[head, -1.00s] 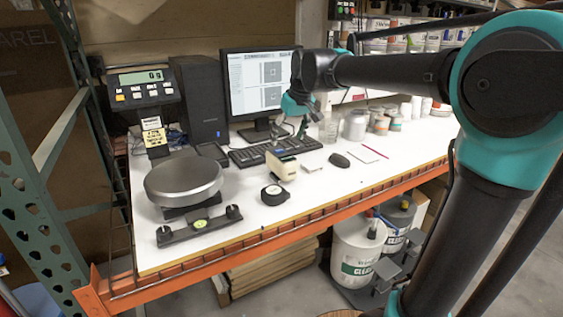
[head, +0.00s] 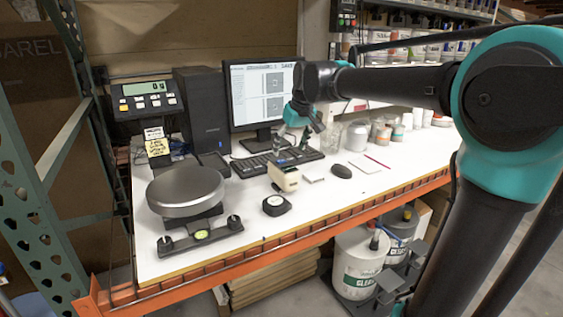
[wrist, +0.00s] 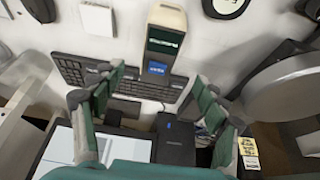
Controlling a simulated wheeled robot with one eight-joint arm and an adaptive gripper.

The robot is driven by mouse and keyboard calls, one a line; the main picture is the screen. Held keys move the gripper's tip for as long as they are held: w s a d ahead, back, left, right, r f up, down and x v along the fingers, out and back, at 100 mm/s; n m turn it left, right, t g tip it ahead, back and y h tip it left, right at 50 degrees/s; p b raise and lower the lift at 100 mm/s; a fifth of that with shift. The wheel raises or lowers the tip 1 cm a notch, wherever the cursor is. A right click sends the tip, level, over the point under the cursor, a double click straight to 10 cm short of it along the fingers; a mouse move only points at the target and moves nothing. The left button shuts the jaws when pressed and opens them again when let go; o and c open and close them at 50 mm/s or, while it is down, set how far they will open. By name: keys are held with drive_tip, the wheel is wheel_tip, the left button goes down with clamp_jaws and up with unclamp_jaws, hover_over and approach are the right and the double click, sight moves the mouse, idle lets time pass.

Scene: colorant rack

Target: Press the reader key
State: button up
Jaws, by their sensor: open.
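The reader (head: 284,177) is a cream handheld block on the white bench, in front of the keyboard. In the wrist view the reader (wrist: 163,40) shows a dark green-lit screen and, below it, the blue reader key (wrist: 157,68). My gripper (wrist: 156,92) has its two green-padded fingers spread apart with nothing between them. The key lies between and beyond the fingertips in that view. In the head view my gripper (head: 293,144) hangs above the keyboard, behind the reader. I cannot tell the exact gap to the key.
The keyboard (head: 277,163) and monitor (head: 262,93) are behind the reader. A round black puck (head: 275,205), mouse (head: 341,171) and white pad (head: 313,178) lie near it. The scale (head: 186,188) stands left. Jars (head: 357,136) stand to the right.

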clamp_jaws()
idle(0.3)
idle(1.3)
